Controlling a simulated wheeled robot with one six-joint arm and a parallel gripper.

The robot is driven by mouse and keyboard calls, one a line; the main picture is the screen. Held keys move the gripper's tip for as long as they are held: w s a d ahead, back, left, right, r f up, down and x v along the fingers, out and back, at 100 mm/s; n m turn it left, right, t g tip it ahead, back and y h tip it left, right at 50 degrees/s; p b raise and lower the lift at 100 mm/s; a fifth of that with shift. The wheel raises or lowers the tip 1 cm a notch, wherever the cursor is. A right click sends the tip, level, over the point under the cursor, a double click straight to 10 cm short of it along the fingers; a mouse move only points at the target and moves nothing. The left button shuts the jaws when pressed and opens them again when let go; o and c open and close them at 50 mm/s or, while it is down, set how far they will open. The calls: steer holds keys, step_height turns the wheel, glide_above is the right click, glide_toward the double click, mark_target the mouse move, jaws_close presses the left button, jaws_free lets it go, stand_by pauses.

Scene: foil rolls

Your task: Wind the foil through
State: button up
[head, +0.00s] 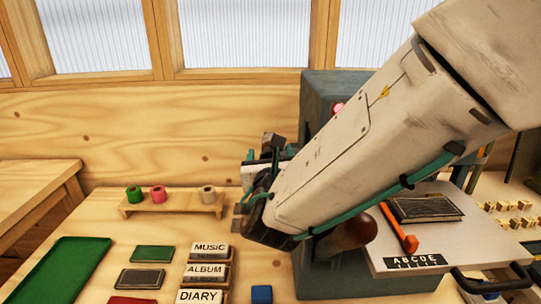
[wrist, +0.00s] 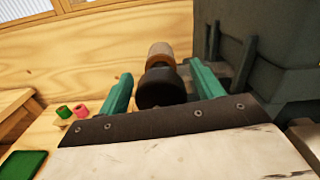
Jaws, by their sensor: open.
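Green (head: 134,194), pink (head: 158,193) and pale (head: 208,194) foil rolls stand on a small wooden rack (head: 172,208) left of my gripper. The green (wrist: 63,112) and pink (wrist: 81,110) rolls also show in the wrist view. The grey-green machine (head: 318,95) stands behind my arm, which hides much of it. My gripper (wrist: 161,72) is open beside the machine, its teal fingers apart. A black round knob (wrist: 160,88) with a tan cylinder (wrist: 160,55) behind it shows between the fingers. I cannot tell whether they touch it.
A sliding plate with an orange handle (head: 404,240) and an ABCDE strip (head: 411,262) is at right. A brown knob (head: 346,233) is below my arm. MUSIC, ALBUM and DIARY blocks (head: 206,273), a blue block (head: 261,294) and a green tray (head: 62,270) lie in front.

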steer(key=c, duration=1)
steer(key=shift+o, duration=0.2)
stand_by(0.5)
steer(key=o, duration=1)
steer(key=shift+c, duration=0.2)
steer(key=s, duration=0.7)
steer(key=shift+s+a, duration=0.2)
steer(key=shift+s, duration=0.2)
